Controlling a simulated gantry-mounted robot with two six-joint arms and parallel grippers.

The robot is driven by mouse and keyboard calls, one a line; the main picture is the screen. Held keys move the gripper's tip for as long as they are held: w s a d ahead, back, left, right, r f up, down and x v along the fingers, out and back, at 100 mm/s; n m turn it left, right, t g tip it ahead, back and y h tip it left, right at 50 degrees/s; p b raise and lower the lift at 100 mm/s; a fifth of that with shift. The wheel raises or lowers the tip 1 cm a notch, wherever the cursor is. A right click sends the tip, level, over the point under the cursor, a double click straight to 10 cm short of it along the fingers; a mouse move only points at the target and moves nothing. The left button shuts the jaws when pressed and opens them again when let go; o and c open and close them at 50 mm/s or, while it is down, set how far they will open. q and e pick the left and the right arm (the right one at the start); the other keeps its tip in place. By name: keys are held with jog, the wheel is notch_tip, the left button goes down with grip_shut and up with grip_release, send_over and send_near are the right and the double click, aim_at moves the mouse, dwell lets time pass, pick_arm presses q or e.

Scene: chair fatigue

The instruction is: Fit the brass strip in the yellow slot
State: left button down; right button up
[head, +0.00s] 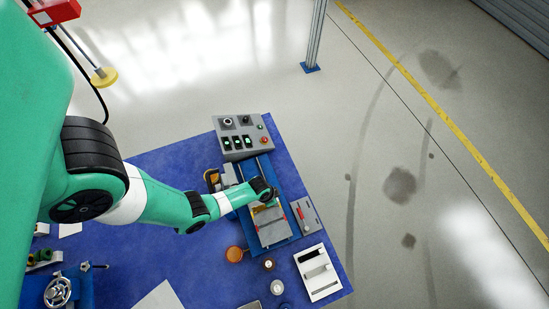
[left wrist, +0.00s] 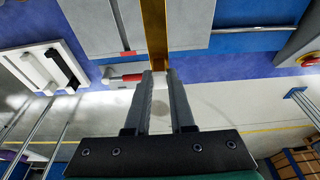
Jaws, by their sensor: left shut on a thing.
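The brass strip (left wrist: 156,30) is a narrow golden bar held between the fingers of my left gripper (left wrist: 160,88), which also shows in the head view (head: 270,200). The strip runs up and out of the top of the left wrist view, over the grey plates of the blue-railed bench fixture (head: 271,226). In the head view the gripper is over this fixture, and a small yellowish patch shows just below it. I cannot tell whether that is the strip or the yellow slot. The strip's far end is out of view. My right gripper is not in view.
A grey control box (head: 242,135) with switches stands behind the fixture. A small panel with a red handle (head: 305,213) and a white slider box (head: 318,272) lie to its right.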

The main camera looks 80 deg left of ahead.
pick_arm(q)
jog(key=shift+f+b, duration=2.1)
jog(key=shift+f, duration=0.4)
jog(key=shift+f+b, duration=1)
jog(key=shift+f, duration=0.1)
jog(key=c, duration=0.7)
grip_release()
jog(key=p+v, duration=0.8)
jog(key=v, duration=0.3)
jog(key=shift+r+p, duration=0.35)
jog(key=shift+s, duration=0.1)
